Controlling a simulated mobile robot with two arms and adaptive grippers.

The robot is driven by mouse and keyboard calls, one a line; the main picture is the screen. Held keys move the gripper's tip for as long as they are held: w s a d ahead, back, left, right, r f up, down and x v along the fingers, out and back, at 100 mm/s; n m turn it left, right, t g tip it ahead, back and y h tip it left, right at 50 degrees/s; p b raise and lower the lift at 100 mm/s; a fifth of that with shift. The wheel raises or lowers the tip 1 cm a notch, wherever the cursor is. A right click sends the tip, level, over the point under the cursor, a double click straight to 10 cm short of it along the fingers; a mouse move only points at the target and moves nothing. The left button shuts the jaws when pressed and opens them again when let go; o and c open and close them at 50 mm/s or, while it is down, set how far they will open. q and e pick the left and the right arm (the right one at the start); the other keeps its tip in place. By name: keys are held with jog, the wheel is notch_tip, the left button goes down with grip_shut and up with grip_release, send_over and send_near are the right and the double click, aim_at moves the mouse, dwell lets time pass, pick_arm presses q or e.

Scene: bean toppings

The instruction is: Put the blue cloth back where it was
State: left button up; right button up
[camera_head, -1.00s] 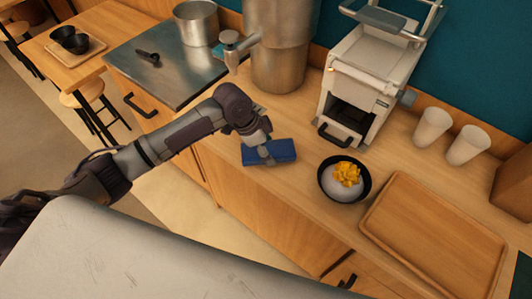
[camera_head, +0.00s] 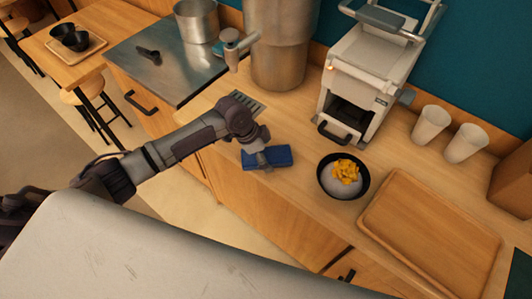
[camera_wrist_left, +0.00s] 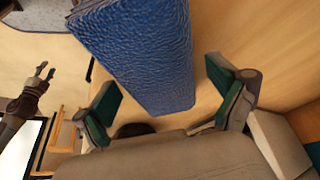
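The blue cloth (camera_head: 280,157) is a flat folded block on the wooden counter near its front edge, left of the black bowl. It also shows large in the left wrist view (camera_wrist_left: 140,50). My left gripper (camera_head: 262,163) is over the cloth in the head view and hides part of it. In the left wrist view the two green-padded fingers of my left gripper (camera_wrist_left: 165,95) are spread, with the cloth's end between them and gaps on both sides. My right gripper (camera_wrist_left: 44,71) shows small at the left of that view, its two fingers apart and empty.
A black bowl (camera_head: 325,180) with white food and yellow topping stands right of the cloth. A wooden tray (camera_head: 430,225) lies further right. A grey machine (camera_head: 365,75), two white cups (camera_head: 430,123) and a metal urn (camera_head: 280,60) stand behind. A dark grate (camera_head: 246,102) lies behind my left wrist.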

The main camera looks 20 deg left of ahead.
pick_arm(q)
jog(key=shift+r, duration=0.3)
jog(key=shift+a+r, duration=0.2)
jog(key=shift+r, duration=0.15)
jog(key=b+v, duration=0.1)
jog(key=v, duration=1)
jog(key=shift+d, duration=0.1)
